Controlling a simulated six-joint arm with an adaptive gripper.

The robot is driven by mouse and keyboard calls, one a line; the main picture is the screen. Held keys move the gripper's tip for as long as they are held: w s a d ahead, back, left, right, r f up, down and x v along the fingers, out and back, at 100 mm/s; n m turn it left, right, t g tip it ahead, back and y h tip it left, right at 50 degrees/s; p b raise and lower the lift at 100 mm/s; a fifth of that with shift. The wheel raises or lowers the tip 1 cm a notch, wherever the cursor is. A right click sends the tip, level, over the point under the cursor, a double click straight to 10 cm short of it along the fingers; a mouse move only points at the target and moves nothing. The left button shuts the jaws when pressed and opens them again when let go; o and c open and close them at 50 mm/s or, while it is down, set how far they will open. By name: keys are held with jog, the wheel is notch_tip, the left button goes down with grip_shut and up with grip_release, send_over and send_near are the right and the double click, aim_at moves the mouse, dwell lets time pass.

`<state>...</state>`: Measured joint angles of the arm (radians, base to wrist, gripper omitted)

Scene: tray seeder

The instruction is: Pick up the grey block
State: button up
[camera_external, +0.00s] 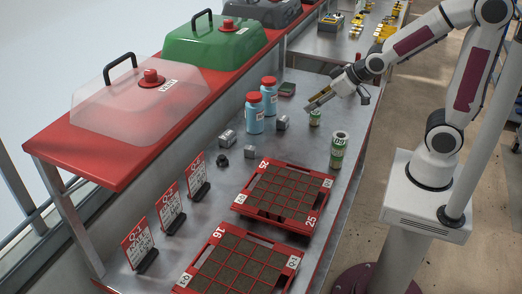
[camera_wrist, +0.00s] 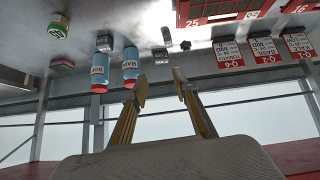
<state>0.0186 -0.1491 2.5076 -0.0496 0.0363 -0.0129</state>
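Several small grey blocks stand on the metal bench. One grey block (camera_external: 282,122) is just right of the blue bottles; it also shows in the wrist view (camera_wrist: 104,43). Two more, a grey block (camera_external: 227,138) and a smaller grey block (camera_external: 250,151), are further left. I cannot tell which one the task means. My gripper (camera_external: 318,99) is above the bench, right of the bottles, apart from the blocks. In the wrist view its yellow fingers (camera_wrist: 161,92) are spread with nothing between them.
Two blue bottles with red caps (camera_external: 254,112) (camera_external: 269,95) stand close to the nearest block. Red seed trays (camera_external: 322,190) and upright signs (camera_external: 171,208) fill the front.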

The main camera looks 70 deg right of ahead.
jog(key=w+f+t, duration=0.2)
jog(key=w+f, duration=0.6)
jog(key=f, duration=0.1)
jog(key=t+y, duration=0.1)
jog(key=t, duration=0.1)
send_near(254, 148)
jog(key=s+r, duration=0.1)
jog(key=shift+s+d+f+n+t, duration=0.25)
jog(key=shift+s+f+t, duration=0.2)
jog(key=shift+f, duration=0.25)
jog(key=shift+x, duration=2.95)
jog(key=shift+w+a+f, duration=0.1)
jog(key=shift+w, duration=0.05)
jog(key=shift+x, duration=2.8)
jog(key=shift+a, duration=0.1)
